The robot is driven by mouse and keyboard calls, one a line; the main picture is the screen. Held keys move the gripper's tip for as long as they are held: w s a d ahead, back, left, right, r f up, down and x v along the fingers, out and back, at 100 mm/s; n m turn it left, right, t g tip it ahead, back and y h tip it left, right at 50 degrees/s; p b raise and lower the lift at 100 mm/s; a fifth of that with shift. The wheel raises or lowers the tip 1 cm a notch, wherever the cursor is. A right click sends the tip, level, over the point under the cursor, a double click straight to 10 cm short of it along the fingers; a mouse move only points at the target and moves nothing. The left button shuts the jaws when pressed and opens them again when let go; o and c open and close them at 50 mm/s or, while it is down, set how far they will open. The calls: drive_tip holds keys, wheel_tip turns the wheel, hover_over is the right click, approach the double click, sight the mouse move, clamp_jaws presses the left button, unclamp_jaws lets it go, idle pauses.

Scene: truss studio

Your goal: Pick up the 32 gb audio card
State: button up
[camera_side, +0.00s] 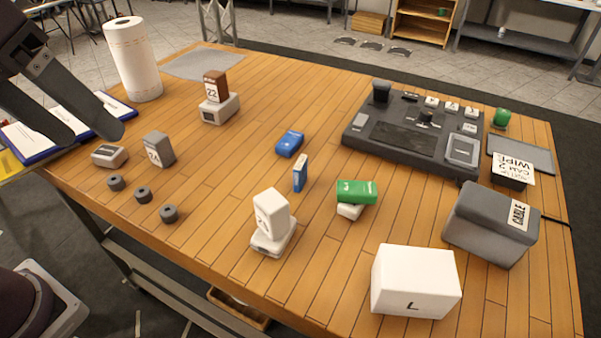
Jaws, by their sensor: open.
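My gripper (92,132) is at the upper left, open and empty, above the blue-edged clipboard area and left of the small boxes. I cannot tell by its label which piece is the 32 gb audio card. Small card-like pieces stand mid-table: a blue one lying flat (290,143), a blue and white one standing upright (300,173), and a green one (357,191) resting on a white piece (350,210). Their print is too small to read. All are well to the right of my gripper.
A paper towel roll (133,60) stands near my gripper. Grey blocks (158,149) and dark round pieces (143,194) lie at left. A brown block sits on a white base (220,110). A switcher console (412,130), grey cable case (490,225) and white box (415,280) fill the right.

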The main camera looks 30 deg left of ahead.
drive_tip(key=w+d+n+g+h, duration=0.25)
drive_tip(key=w+d+n, duration=0.2)
drive_tip(key=w, duration=0.25)
drive_tip(key=n+h, duration=0.9)
drive_tip(key=n, duration=0.2)
hover_over(304, 169)
drive_tip(key=s+a, duration=0.2)
drive_tip(key=a, duration=0.2)
drive_tip(key=f, duration=0.1)
drive_tip(key=shift+n+t, duration=0.25)
drive_tip(key=shift+n, duration=0.3)
drive_tip(key=f, duration=0.7)
drive_tip(key=w+f, duration=0.1)
drive_tip(key=f, duration=1.4)
drive_tip(key=shift+w+a+f, duration=0.15)
drive_tip(key=shift+a, duration=0.05)
drive_tip(key=x, duration=0.7)
drive_tip(key=shift+w+f, duration=0.15)
drive_tip(key=c, duration=1.4)
